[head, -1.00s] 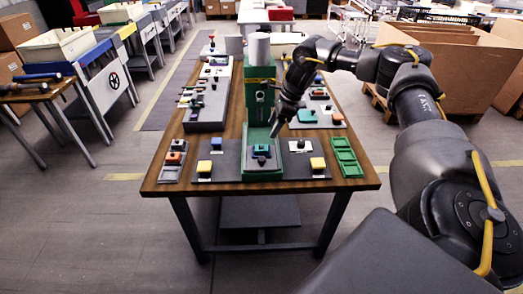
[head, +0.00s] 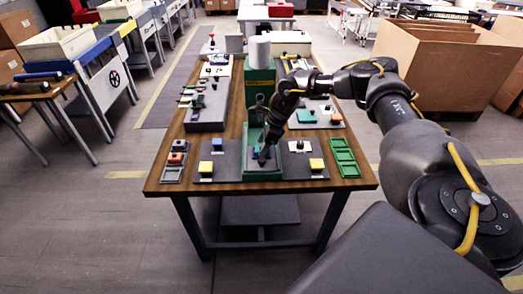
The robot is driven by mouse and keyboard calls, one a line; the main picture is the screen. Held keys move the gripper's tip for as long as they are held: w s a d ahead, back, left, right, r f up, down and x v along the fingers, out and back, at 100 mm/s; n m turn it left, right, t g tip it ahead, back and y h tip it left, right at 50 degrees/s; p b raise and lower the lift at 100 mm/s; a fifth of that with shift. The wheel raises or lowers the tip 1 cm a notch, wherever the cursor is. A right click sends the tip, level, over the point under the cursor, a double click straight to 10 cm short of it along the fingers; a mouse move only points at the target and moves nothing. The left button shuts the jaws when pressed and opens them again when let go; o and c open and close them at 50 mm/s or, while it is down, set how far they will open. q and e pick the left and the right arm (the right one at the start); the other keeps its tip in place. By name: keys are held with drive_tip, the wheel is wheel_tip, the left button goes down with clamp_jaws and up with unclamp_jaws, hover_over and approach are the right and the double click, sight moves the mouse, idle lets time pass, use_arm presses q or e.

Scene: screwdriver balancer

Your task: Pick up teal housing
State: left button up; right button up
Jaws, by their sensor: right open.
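My right gripper (head: 263,157) is open and points down at the base plate of the green press (head: 260,92). A small blue-teal part (head: 256,152) sits on that plate at the gripper's fingertips, mostly hidden behind them. I cannot tell whether the fingers touch it or are around it. My left gripper is not in view.
The wooden table (head: 160,187) carries a yellow block (head: 316,164) on the right front mat and a green tray (head: 343,157) at the right edge. A blue block (head: 217,143) is left of the press. A grey box (head: 206,112) stands further back.

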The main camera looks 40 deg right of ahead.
drive_tip(key=c, duration=1.2)
drive_tip(key=shift+r, duration=0.1)
